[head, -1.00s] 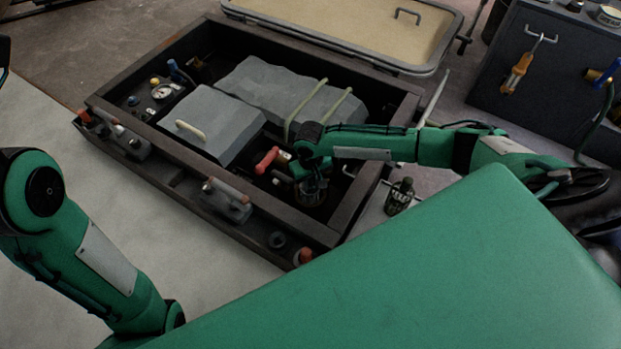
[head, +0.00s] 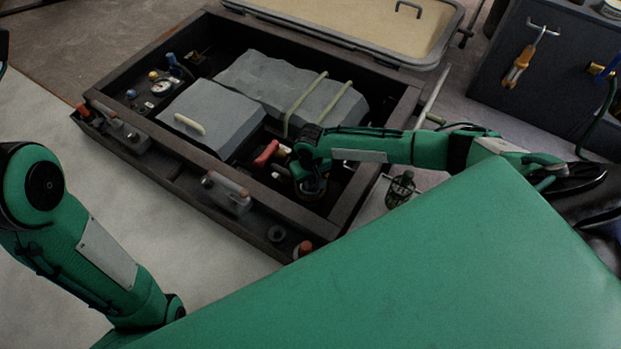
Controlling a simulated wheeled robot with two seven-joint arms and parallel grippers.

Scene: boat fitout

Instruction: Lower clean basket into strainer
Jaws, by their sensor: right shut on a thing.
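My right arm reaches in from the right over the open dark bay. Its gripper (head: 312,186) points down into the bay's near right corner. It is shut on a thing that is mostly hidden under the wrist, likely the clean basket. A dark round rim shows right around the fingertips, likely the strainer. I cannot tell how deep the basket sits in it. A small dark mesh basket-like thing (head: 399,190) stands outside the bay on a pale surface, right of the gripper. My left arm is at the left, and its gripper is out of view.
A red-handled valve (head: 265,153) is close left of the gripper. Grey blocks (head: 212,121) with straps fill the bay's middle. The bay's dark frame (head: 330,228) runs close in front. A hatch lid (head: 350,25) lies open behind. A dark cabinet (head: 560,85) stands at right.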

